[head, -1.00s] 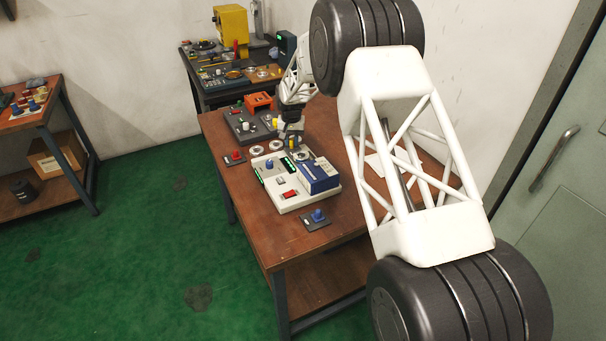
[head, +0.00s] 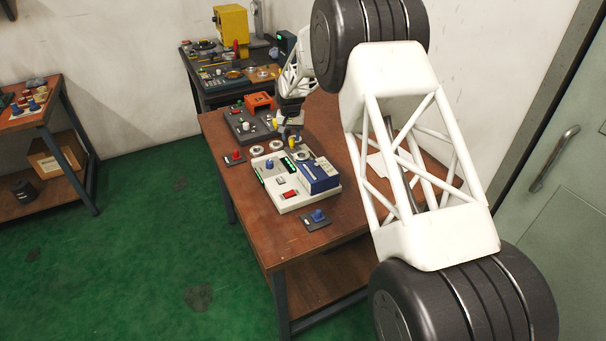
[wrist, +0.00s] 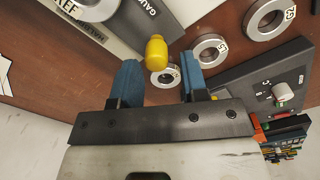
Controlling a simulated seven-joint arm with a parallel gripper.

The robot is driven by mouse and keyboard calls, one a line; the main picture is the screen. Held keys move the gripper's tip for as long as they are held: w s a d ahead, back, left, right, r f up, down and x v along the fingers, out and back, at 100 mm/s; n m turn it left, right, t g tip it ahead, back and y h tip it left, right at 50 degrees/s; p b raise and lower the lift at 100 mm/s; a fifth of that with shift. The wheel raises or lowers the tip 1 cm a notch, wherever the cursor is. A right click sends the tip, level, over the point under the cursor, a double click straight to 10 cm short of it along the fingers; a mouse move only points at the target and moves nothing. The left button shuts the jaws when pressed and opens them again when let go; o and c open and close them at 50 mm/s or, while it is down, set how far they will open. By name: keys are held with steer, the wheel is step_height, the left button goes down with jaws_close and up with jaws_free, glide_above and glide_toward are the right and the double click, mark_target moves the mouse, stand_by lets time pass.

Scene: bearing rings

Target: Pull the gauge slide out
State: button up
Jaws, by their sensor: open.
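The gauge unit (head: 285,196) is a pale box with a blue block (head: 318,177) on the table. In the wrist view, a grey part marked "GAU..." (wrist: 146,14) shows at the top, its label cut off. A yellow knob (wrist: 156,54) stands out from its edge and looks like the gauge slide's handle. My gripper (wrist: 160,66) is open, its two blue fingers on either side of the knob in the picture, with gaps on both sides. I cannot tell whether the knob lies between the fingers in depth. In the head view, my gripper (head: 291,132) is small beside the unit's back edge.
Bearing rings (wrist: 209,50) lie on the brown table near the knob. A dark panel with a white knob (wrist: 283,92) is at the right in the wrist view. An orange block (head: 258,101) stands behind. A blue-knobbed plate (head: 317,217) lies at the front; bare table surrounds it.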

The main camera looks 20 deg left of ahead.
steer(key=shift+r, duration=2.35)
